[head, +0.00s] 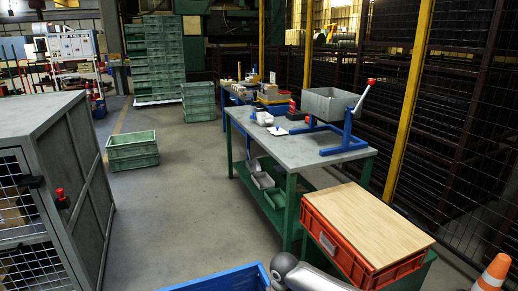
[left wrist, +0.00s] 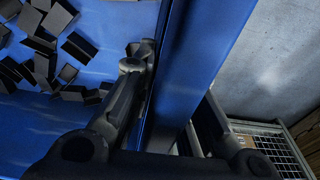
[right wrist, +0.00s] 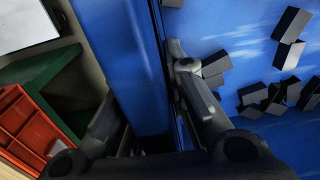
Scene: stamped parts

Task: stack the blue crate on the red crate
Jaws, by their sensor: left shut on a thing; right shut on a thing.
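The blue crate (head: 215,283) shows at the bottom edge of the head view, mostly cut off. My left gripper (left wrist: 175,82) is shut on one wall of it, with one finger inside and one outside. My right gripper (right wrist: 148,85) is shut on another stretch of its wall in the same way. Several dark grey blocks (left wrist: 75,45) lie loose on the crate's blue floor. The red crate (head: 368,245) is at the lower right of the head view, with a flat wood-coloured top, on a green stand. It also shows at the left of the right wrist view (right wrist: 25,125).
A green workbench (head: 290,150) with a grey bin on a blue stand (head: 340,130) is behind the red crate. A grey mesh cabinet (head: 75,170) stands at left. An orange cone (head: 494,275) is at lower right.

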